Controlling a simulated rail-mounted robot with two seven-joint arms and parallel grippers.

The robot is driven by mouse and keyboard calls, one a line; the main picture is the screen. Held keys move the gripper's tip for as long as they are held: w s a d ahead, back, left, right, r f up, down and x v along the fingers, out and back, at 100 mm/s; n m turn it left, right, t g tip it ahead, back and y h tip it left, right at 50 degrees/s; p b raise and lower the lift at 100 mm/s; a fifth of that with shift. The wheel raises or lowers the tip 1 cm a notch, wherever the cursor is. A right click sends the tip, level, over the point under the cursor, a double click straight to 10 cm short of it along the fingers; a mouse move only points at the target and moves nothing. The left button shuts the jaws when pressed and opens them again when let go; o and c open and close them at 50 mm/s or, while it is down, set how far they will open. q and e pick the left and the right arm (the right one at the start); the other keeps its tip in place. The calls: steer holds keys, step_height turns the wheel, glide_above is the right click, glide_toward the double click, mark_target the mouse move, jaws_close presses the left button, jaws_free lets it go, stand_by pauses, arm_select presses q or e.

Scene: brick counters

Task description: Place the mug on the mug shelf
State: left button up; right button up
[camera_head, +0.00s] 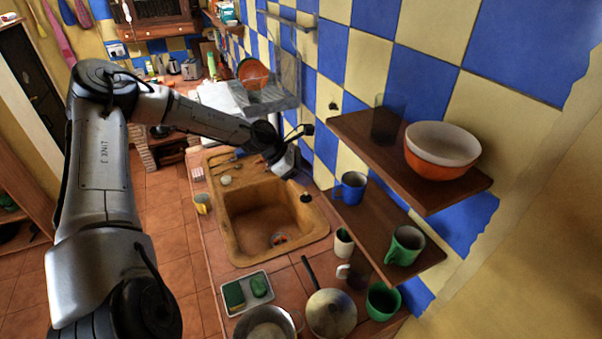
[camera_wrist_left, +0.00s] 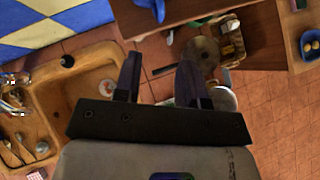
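The lower wooden shelf (camera_head: 368,222) on the tiled wall holds a blue mug (camera_head: 350,188) and a green mug (camera_head: 405,246). My left gripper (camera_head: 291,163) is above the sink's far right corner, apart from the mugs. In the left wrist view its two fingers (camera_wrist_left: 158,80) are apart with nothing held between them. My right gripper is not in view.
An upper shelf (camera_head: 440,195) holds an orange-white bowl (camera_head: 440,150) and a dark glass (camera_head: 384,122). The sink (camera_head: 262,205) lies below my left arm.

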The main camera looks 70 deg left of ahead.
arm_select(q)
steer(key=shift+s+a+r, duration=0.15)
steer(key=shift+s+r, duration=0.25)
steer(key=shift+r, duration=0.05)
